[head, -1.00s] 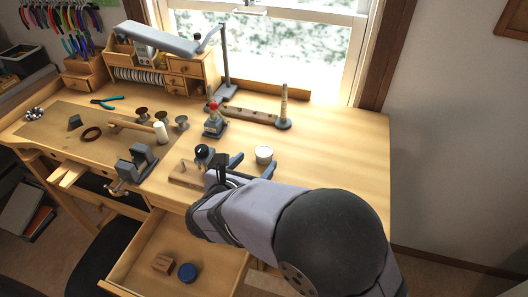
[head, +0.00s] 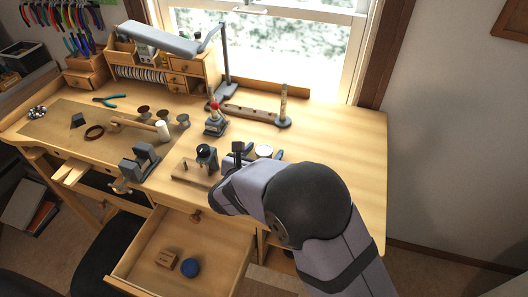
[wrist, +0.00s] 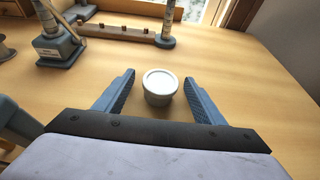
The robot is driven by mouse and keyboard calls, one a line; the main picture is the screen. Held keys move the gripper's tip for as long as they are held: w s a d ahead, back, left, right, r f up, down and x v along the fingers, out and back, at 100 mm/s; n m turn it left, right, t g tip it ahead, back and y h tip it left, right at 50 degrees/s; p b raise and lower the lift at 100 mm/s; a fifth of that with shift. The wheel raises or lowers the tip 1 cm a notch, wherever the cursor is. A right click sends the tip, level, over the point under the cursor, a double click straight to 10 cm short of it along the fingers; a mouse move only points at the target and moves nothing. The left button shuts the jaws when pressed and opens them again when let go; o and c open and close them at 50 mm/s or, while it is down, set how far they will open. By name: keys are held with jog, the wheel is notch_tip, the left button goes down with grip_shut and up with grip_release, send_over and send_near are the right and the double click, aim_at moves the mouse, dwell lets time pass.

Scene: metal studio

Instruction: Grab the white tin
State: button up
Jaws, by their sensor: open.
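The white tin (wrist: 160,88) is a small round pot with a pale lid, upright on the bench. In the wrist view it stands between the two open fingers of my gripper (wrist: 158,98), with a gap on each side. In the head view the white tin (head: 264,150) shows its lid between the blue-grey fingertips of my gripper (head: 264,154). The lower part of the tin is hidden there by my arm. My gripper is open and holds nothing.
A red-knobbed tool (head: 214,121) stands behind and left of the tin. A wooden rack (head: 252,113) and a ring mandrel stand (head: 284,106) are behind it. A small vise (head: 206,157) on a wooden base is to the left. The bench to the right is clear.

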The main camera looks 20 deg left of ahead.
aim_at(264, 150)
jog(key=shift+w+f, duration=0.1)
jog(key=c, duration=1.2)
notch_tip(264, 150, up, 10)
jog(key=shift+r+b, duration=0.1)
jog(key=shift+b, duration=0.5)
